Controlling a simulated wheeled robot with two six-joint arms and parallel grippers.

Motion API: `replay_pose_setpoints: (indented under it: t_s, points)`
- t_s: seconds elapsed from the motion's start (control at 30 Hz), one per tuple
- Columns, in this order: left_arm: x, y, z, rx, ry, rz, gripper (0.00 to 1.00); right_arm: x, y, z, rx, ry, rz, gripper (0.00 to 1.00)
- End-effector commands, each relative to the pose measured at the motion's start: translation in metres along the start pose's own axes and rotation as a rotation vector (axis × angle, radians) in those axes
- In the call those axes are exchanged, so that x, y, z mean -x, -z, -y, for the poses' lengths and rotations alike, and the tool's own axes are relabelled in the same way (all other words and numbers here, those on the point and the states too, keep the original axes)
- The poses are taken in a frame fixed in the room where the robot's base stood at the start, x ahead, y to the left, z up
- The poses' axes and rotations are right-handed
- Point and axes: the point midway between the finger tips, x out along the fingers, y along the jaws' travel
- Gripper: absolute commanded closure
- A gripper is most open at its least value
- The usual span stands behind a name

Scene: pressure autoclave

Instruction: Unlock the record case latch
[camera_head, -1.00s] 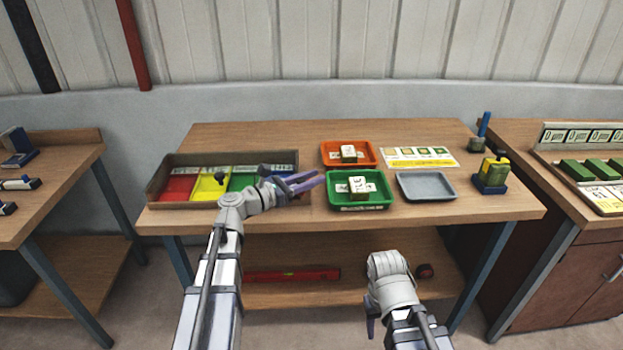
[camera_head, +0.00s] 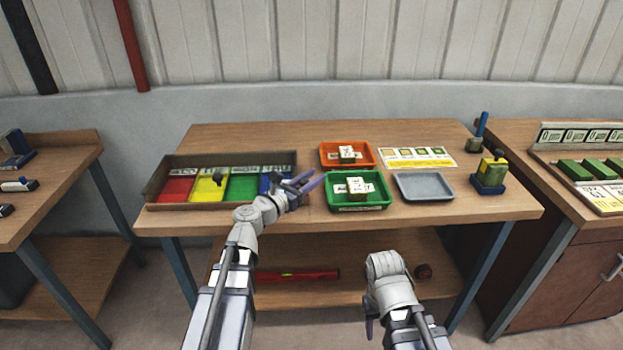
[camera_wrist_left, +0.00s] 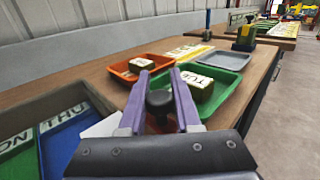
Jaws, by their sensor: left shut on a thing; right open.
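A brown case (camera_head: 178,207) with red, yellow, green and blue panels lies at the left of the bench. Its blue panel also shows in the wrist view (camera_wrist_left: 60,137). My left gripper (camera_head: 312,181) is at the case's right end, pointing right. In the wrist view its purple fingers (camera_wrist_left: 160,80) are shut on a black knob (camera_wrist_left: 159,102). What that knob is fixed to is hidden, so I cannot tell whether it is the latch. My right gripper (camera_head: 370,325) is open, low in front of the bench.
A green tray (camera_head: 361,207) and an orange tray (camera_head: 327,165), each with labelled blocks, stand just right of my left gripper. Further right are an empty grey tray (camera_head: 424,186), a card (camera_head: 416,158) and a yellow-and-blue device (camera_head: 489,178). The bench's front right is clear.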

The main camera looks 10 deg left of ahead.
Motion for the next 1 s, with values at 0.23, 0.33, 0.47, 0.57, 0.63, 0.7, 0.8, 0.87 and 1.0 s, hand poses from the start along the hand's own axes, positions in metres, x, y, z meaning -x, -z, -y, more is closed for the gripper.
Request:
replay_pose_setpoints:
  t_s: [0.23,0.33,0.47,0.57,0.63,0.7,0.8,0.87,1.0]
  points:
    - [-0.0001,0.0,0.0004,0.0,0.001,0.0,1.0,0.0,0.0,0.0,0.0,0.0,0.0,0.5]
    - [-0.0001,0.0,0.0004,0.0,0.002,0.0,0.57,0.0,0.0,0.0,0.0,0.0,0.0,0.5]
    - [-0.0001,0.0,0.0003,0.0,0.002,0.0,0.43,0.0,0.0,0.0,0.0,0.0,0.0,0.5]
    - [-0.0001,0.0,0.0002,0.0,0.002,0.0,0.39,0.0,0.0,0.0,0.0,0.0,0.0,0.5]
    - [-0.0001,0.0,0.0002,0.0,0.002,0.0,0.39,0.0,0.0,0.0,0.0,0.0,0.0,0.5]
    - [0.0,0.0,0.0002,0.0,0.002,0.0,0.39,0.0,0.0,0.0,0.0,0.0,0.0,0.5]
    - [0.0009,0.0,0.0008,0.0,0.002,0.0,0.39,0.0,0.0,0.0,0.0,0.0,0.0,0.5]
    - [0.0023,0.0,0.0019,0.0,0.002,0.0,0.39,0.0,0.0,0.0,0.0,0.0,0.0,0.5]
    - [0.0091,0.0001,0.0072,0.0,0.003,0.0,0.39,-0.0001,0.0,0.0,0.0,0.0,0.0,0.5]
